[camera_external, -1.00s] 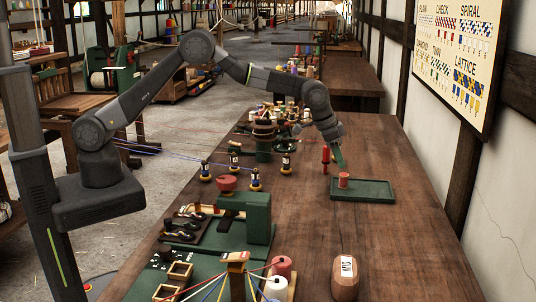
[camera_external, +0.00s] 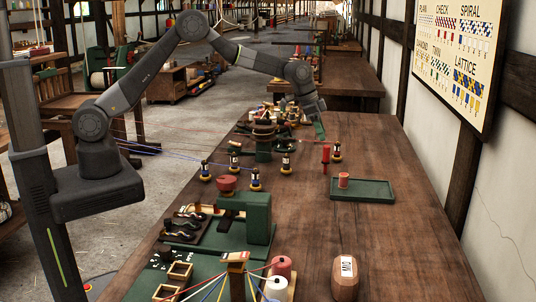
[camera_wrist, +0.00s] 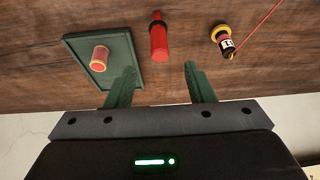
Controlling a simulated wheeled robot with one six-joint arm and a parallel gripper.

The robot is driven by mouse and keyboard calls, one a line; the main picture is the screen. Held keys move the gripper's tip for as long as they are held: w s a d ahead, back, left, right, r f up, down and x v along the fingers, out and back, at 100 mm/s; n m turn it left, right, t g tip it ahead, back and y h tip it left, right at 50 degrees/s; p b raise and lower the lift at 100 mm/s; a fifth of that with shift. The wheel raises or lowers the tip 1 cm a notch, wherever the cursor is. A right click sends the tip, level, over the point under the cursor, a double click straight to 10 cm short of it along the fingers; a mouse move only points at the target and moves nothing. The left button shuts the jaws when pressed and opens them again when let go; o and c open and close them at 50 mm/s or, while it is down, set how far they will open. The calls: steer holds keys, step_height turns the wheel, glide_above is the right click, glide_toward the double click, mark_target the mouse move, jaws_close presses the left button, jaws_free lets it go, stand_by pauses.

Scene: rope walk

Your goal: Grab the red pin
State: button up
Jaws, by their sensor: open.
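The red pin (camera_external: 326,153) stands upright on the wooden table, just behind the left end of the green tray. In the wrist view the red pin (camera_wrist: 158,40) shows beyond the gap between my fingertips, roughly centred. My gripper (camera_external: 320,130) hangs above the table on the far side of the pin in the external view. In the wrist view my gripper (camera_wrist: 160,76) has its two green fingers spread wide with nothing between them. It is apart from the pin.
A red spool (camera_external: 343,180) stands in the green tray (camera_external: 375,197). More bobbins and a green block (camera_external: 258,217) stand to the left.

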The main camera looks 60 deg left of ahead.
mark_target(326, 146)
steer(key=shift+p+x, duration=1.05)
steer(key=shift+x, duration=2.5)
steer(key=shift+s, duration=0.1)
steer(key=shift+c, duration=0.3)
steer(key=c, duration=1)
